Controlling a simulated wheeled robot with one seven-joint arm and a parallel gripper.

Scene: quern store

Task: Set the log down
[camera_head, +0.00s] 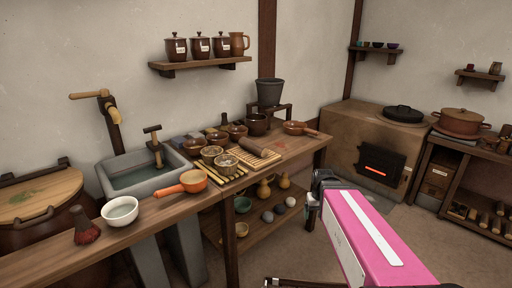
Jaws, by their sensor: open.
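A dark brown cylinder (253,146), which looks like a short log, lies on a slatted wooden board (262,160) on the wooden counter. Several small logs (484,219) also lie in the low shelf at the right; I cannot tell which one the task means. My gripper (316,188) is at the end of my pink arm, in front of the counter's right end. It is open, and no log shows in it. The arm partly hides its fingers, and it appears apart from the cylinder.
A stove (365,140) with a glowing opening stands at the back right. Bare floor lies between.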

